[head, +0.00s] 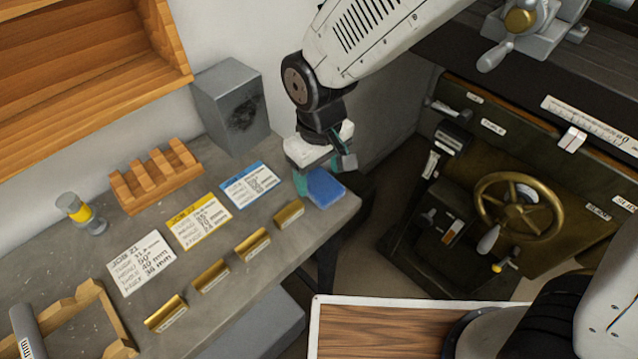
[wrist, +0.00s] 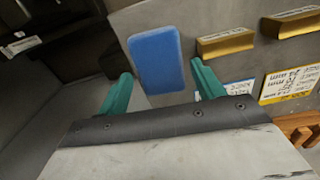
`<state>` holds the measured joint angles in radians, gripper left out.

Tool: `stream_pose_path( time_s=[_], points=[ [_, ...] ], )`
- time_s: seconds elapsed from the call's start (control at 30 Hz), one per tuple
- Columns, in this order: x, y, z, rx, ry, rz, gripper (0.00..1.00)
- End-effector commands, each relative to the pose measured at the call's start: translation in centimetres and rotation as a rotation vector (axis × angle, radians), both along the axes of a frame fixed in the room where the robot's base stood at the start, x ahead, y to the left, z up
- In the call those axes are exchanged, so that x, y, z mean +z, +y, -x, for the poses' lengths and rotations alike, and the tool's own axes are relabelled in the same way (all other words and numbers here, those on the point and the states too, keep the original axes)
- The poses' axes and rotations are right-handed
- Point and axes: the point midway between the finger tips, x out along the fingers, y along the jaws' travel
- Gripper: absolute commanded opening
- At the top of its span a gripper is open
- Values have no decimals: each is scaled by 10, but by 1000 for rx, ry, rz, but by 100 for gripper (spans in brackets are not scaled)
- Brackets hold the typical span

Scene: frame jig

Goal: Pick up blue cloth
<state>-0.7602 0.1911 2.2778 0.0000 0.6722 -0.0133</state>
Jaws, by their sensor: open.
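The blue cloth (head: 324,188) is a small flat rounded rectangle lying at the right end of the grey bench (head: 222,262), near its edge. It also shows in the wrist view (wrist: 157,60), just beyond the fingertips and roughly between them. My gripper (head: 318,178) is above and beside the cloth in the head view. In the wrist view my gripper (wrist: 162,78) has its two teal fingers spread wide with nothing between them. I cannot tell whether a finger touches the cloth.
Left of the cloth are job cards (head: 198,222), several brass label blocks (head: 252,245), a slotted wooden rack (head: 155,177) and a grey metal box (head: 232,105). A machine with a brass handwheel (head: 519,206) stands to the right. A wood-topped surface (head: 380,332) is in front.

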Motion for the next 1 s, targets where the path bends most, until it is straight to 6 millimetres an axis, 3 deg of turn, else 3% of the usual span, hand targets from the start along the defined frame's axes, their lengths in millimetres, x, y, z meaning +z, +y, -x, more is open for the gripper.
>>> stream_pose_path(
  time_s=[0.13,0.43,0.57,1.0],
  points=[
    [-20,-1,0,0,2,2,67],
    [-25,-1,0,-1,0,0,67],
    [-25,-1,0,-1,0,0,34],
    [-19,0,0,0,-1,-1,34]
  ],
)
